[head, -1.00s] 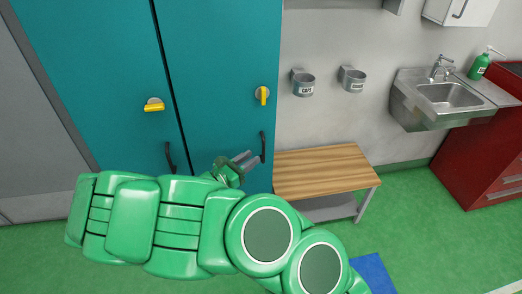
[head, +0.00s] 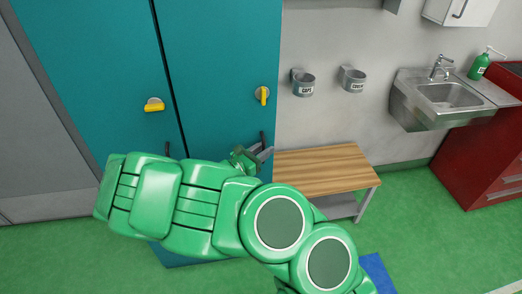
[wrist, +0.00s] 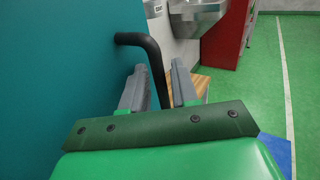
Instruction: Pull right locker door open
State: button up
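The right locker door (head: 218,70) is teal and looks closed, flush beside the left door. It has a yellow latch knob (head: 262,95), turned upright, and a black bar handle (head: 263,139) near its right edge. My gripper (head: 266,155) is at this handle. In the wrist view the black handle (wrist: 153,58) runs down between the two grey fingers of my gripper (wrist: 157,82). The fingers are apart, with gaps visible beside the bar. The lower end of the handle is hidden behind my gripper.
The left locker door (head: 85,70) has a yellow knob (head: 154,104) turned sideways. A wooden bench (head: 320,170) stands just right of the locker. Two wall cups (head: 303,84) hang above it. A sink (head: 445,95) and red cabinet (head: 490,150) are farther right.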

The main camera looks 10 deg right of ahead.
grip_shut()
jog(key=shift+s, duration=0.15)
jog(key=s+a+m+g+h, duration=0.2)
jog(key=s+a+m+g, duration=0.15)
jog(key=s, duration=0.35)
jog(key=s+a+m+g+h, duration=0.1)
jog(key=s+a+m+g, duration=0.1)
jog(key=s+a+g, duration=0.3)
jog(key=s+a, duration=0.8)
jog(key=a, duration=0.6)
jog(key=shift+f, duration=0.1)
